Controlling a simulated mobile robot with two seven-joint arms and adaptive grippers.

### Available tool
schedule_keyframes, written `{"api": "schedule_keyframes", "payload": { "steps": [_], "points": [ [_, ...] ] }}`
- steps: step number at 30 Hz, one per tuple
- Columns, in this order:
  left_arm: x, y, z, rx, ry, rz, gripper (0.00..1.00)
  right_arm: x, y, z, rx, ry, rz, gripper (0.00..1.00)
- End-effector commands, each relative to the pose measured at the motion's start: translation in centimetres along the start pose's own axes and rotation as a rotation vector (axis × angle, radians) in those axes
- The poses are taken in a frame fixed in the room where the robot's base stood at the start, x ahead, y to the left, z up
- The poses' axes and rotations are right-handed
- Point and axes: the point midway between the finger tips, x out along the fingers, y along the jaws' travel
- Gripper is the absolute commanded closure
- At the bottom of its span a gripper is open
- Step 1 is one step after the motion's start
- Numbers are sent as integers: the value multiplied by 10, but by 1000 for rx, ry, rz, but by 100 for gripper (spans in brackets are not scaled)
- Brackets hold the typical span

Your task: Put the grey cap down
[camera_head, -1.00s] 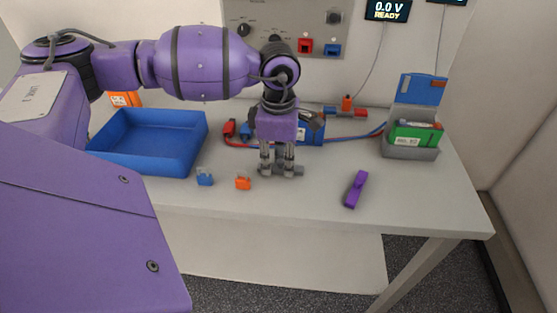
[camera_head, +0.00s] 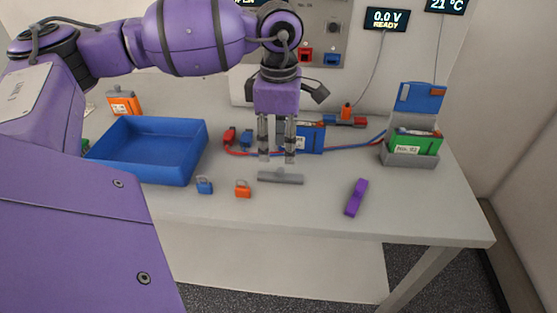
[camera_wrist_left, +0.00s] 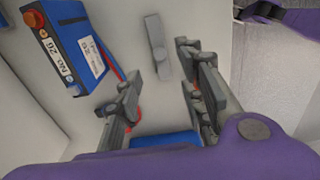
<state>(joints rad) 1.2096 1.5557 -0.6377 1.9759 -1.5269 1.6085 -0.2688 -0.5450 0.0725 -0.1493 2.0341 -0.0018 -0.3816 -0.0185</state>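The grey cap (camera_head: 281,177) is a short grey bar lying flat on the table in front of the blue battery. It also shows in the left wrist view (camera_wrist_left: 157,47), beyond the fingertips. My left gripper (camera_head: 277,158) points down just above and behind the cap in the head view. Its two fingers are apart with nothing between them, which the left wrist view (camera_wrist_left: 160,75) also shows. The cap is clear of the fingers.
A blue tray (camera_head: 190,165) stands left. Small blue (camera_head: 204,185) and orange (camera_head: 242,189) clips lie in front. The blue battery (camera_head: 312,141) with cables is behind. A purple strap (camera_head: 356,198) and a grey box (camera_head: 410,155) holding a green battery are right.

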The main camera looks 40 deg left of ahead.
Motion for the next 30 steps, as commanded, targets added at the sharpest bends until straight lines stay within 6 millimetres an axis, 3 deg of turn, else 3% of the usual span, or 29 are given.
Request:
{"api": "schedule_keyframes", "payload": {
  "steps": [3,9,30],
  "points": [
    [-21,0,0,0,0,2,64,0,0,2,0,-3,0,64],
    [-37,0,0,0,1,0,64,0,0,2,0,-3,0,64],
    [-38,0,0,0,1,-1,64,3,-1,-5,-2,9,-2,64]
  ]
}}
